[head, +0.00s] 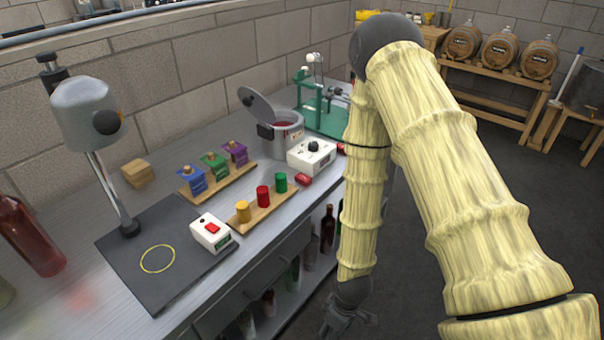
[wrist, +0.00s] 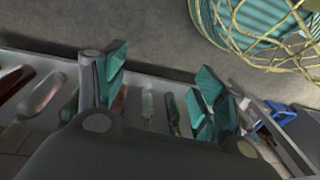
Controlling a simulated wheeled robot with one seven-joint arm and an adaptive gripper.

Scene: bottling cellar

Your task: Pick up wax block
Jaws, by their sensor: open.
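A small red block (head: 304,180), which looks like the wax block, lies on the grey bench in front of a white control box (head: 312,156). Another bit of red (head: 341,149) shows beside that box, partly hidden by my arm; I cannot tell what it is. My gripper (head: 345,322) hangs low in front of the bench, below its top and well apart from the red block. In the wrist view my gripper (wrist: 160,85) has its teal-padded fingers spread with nothing between them. The red block is not visible in the wrist view.
A lidded pot (head: 282,136) of red wax and a green stand (head: 322,115) are behind the block. A wooden strip with coloured cylinders (head: 263,196) lies to its left. Bottles (head: 327,230) stand on the shelf below. A wire basket (wrist: 265,30) shows in the wrist view.

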